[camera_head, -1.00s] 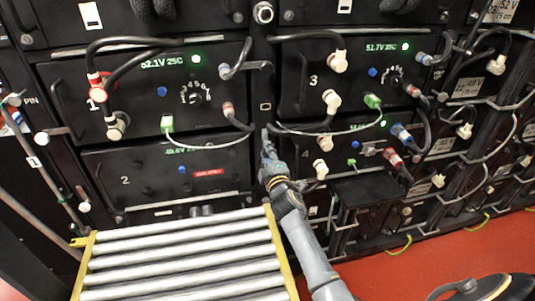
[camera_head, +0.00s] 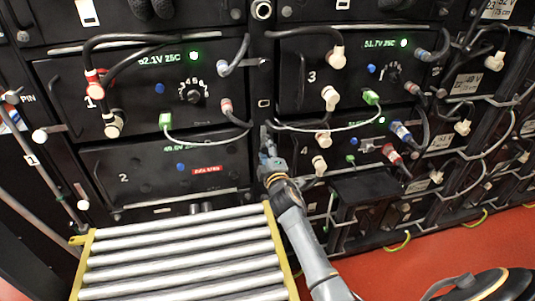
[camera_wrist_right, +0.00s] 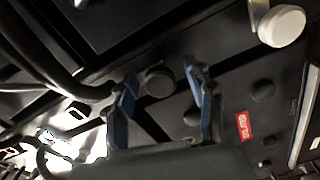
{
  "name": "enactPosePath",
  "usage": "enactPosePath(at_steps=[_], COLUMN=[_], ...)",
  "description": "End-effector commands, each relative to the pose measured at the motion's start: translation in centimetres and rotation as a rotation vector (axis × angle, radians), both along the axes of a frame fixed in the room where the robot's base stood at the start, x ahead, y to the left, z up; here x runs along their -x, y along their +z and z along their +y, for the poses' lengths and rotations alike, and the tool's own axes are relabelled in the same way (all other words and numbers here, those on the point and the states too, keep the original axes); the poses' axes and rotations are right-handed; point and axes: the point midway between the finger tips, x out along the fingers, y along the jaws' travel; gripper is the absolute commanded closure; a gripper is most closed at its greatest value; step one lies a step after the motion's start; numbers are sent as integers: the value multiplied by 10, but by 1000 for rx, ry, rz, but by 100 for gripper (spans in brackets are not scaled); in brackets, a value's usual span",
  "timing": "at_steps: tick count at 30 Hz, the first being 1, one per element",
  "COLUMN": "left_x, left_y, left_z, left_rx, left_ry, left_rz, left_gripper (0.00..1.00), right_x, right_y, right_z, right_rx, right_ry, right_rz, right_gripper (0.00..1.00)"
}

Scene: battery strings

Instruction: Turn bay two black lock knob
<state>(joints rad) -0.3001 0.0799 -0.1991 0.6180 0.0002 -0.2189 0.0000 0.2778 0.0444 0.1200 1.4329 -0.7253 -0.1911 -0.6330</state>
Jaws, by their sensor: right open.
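Bay two (camera_head: 130,178) is a black front panel marked "2" at the lower left, with a blue button (camera_head: 180,167) and a red label (camera_head: 206,170). My right gripper (camera_head: 267,143) is at the post right of bay two. In the right wrist view it is open, its two blue-grey fingers apart. A round black knob (camera_wrist_right: 158,82) shows between the fingertips; I cannot tell whether they touch it. The gripper hides this spot in the head view. A white knob (camera_wrist_right: 282,27) shows at the upper right of the wrist view. My left gripper is not in view.
A roller table (camera_head: 180,262) with yellow side rails stands in front below bay two. Bay one (camera_head: 130,100) above has cables and a white cable (camera_head: 215,141) hanging near my gripper. Bay four and more cables are to the right.

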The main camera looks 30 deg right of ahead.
Motion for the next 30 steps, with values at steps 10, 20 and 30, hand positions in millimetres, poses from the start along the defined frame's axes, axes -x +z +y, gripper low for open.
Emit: enactPosePath(at_steps=[10,20,30], left_x=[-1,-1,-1], left_y=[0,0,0], left_z=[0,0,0], left_rx=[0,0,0], left_ry=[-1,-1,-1], left_rz=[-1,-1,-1], left_gripper=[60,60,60], right_x=[50,106,115], right_y=[-2,-1,0], right_z=[13,28,30], right_rx=[0,-1,0], right_ry=[2,1,0], right_rz=[3,1,1], right_gripper=[46,46,46])
